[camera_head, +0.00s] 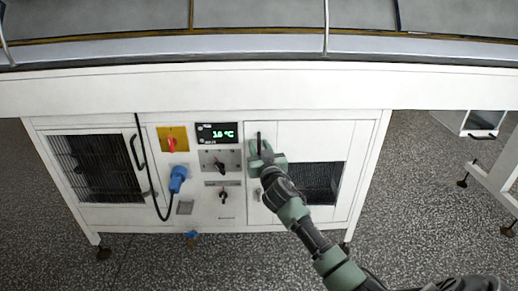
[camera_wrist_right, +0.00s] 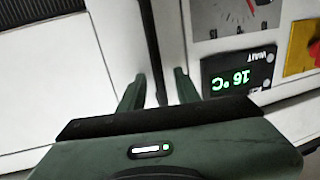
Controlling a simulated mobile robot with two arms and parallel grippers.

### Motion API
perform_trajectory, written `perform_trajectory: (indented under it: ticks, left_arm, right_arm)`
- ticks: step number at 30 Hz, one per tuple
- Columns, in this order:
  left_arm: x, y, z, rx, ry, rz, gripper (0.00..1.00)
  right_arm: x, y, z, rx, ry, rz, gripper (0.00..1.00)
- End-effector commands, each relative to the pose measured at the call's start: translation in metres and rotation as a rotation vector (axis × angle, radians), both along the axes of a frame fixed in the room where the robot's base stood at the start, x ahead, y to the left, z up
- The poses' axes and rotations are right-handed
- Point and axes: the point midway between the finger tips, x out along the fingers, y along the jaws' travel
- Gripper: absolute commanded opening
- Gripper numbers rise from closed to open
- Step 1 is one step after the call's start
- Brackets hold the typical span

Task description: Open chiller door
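The chiller cabinet is white, with a right-hand door (camera_head: 300,139) that has a dark mesh panel (camera_head: 322,184); this door looks closed. Its upright black handle (camera_head: 258,139) is near the door's left edge. My right gripper (camera_head: 261,152) is at this handle, its arm coming from the lower right. In the right wrist view, the gripper's two green fingers (camera_wrist_right: 158,80) stand apart, with the dark handle bar (camera_wrist_right: 153,35) running between them. I see no clear grip on the bar. My left gripper is not in view.
A display (camera_head: 217,133) reading about 16 °C, a red switch (camera_head: 172,145) and a blue plug (camera_head: 178,178) with a black cable are left of the door. Another mesh door (camera_head: 95,168) is further left. A conveyor edge (camera_head: 200,82) overhangs the cabinet.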

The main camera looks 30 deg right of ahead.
Motion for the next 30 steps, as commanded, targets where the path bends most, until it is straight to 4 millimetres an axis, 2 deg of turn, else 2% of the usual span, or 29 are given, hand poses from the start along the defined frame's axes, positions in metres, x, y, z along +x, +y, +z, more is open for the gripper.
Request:
perform_trajectory:
  ticks: [5, 6, 9, 30]
  left_arm:
    - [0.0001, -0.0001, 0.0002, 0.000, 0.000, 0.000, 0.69]
    - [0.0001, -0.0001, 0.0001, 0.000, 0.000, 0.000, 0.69]
    - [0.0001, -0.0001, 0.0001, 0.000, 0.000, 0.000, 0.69]
    - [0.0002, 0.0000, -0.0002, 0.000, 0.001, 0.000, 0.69]
  right_arm:
    - [0.0001, 0.0002, 0.0001, 0.000, 0.000, 0.001, 0.33]
    - [0.0001, 0.0002, 0.0002, 0.000, 0.000, 0.001, 0.27]
    - [0.0000, 0.0002, 0.0002, 0.000, 0.000, 0.001, 0.00]
    - [-0.0001, 0.0005, -0.0001, 0.000, 0.000, 0.001, 0.00]
